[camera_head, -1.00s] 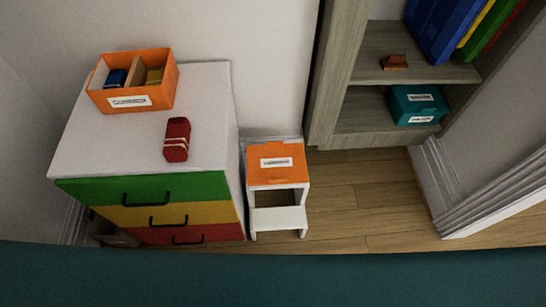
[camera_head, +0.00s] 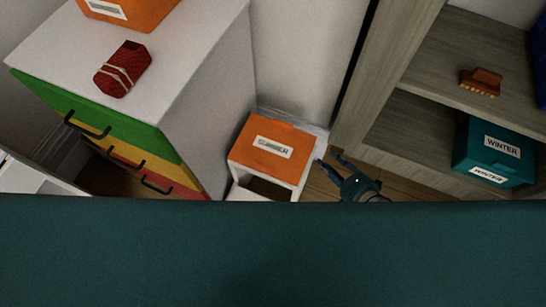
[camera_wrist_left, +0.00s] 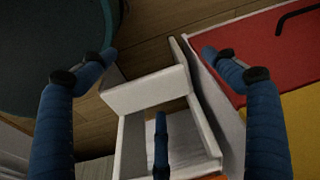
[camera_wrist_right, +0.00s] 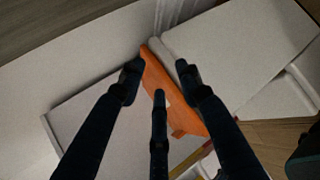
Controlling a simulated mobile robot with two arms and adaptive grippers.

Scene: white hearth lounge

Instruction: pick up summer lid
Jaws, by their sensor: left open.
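The orange summer lid (camera_head: 268,146) lies on top of a small white step stool (camera_head: 300,180), with its white SUMMER label facing up. My right gripper (camera_head: 328,161) is just to the right of the lid in the head view, fingers apart and apparently empty. In the right wrist view the lid (camera_wrist_right: 166,90) shows as a narrow orange strip between and beyond the open fingers (camera_wrist_right: 158,68); contact cannot be told. My left gripper (camera_wrist_left: 158,52) shows only in its wrist view, open and empty, with the white stool (camera_wrist_left: 150,90) beyond its fingers.
The white dresser (camera_head: 190,60) with green, yellow and red drawer fronts stands left of the stool. It bears an orange box (camera_head: 135,12) and a dark red item (camera_head: 122,68).

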